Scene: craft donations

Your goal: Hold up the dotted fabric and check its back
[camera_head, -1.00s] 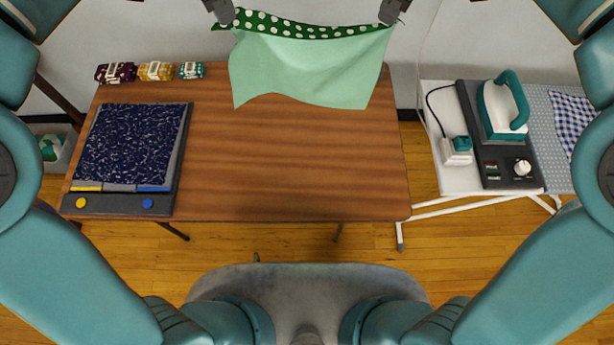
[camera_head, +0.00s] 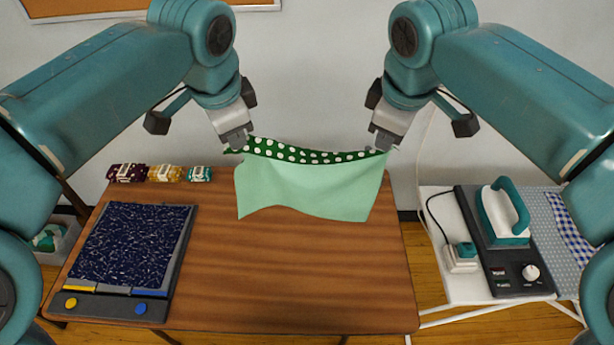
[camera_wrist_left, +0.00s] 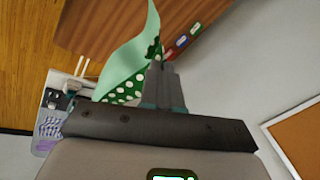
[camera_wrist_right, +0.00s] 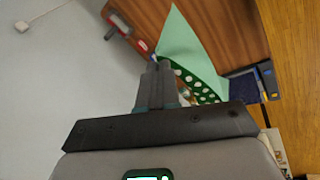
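The fabric hangs spread between my two grippers above the far part of the table. Its dark green face with white dots (camera_head: 305,155) shows as a band folded along the top. Its plain pale green side (camera_head: 308,188) faces the head camera below that band. My left gripper (camera_head: 238,143) is shut on the top left corner. My right gripper (camera_head: 380,143) is shut on the top right corner. In the left wrist view the dotted face (camera_wrist_left: 122,88) shows beside the fingers. It also shows in the right wrist view (camera_wrist_right: 200,88).
The wooden table (camera_head: 290,275) is clear in its middle and right. A dark blue speckled panel (camera_head: 132,243) with yellow and blue buttons lies at left. Several folded fabric bundles (camera_head: 163,173) sit at the back left. An iron (camera_head: 502,212) stands on a side table at right.

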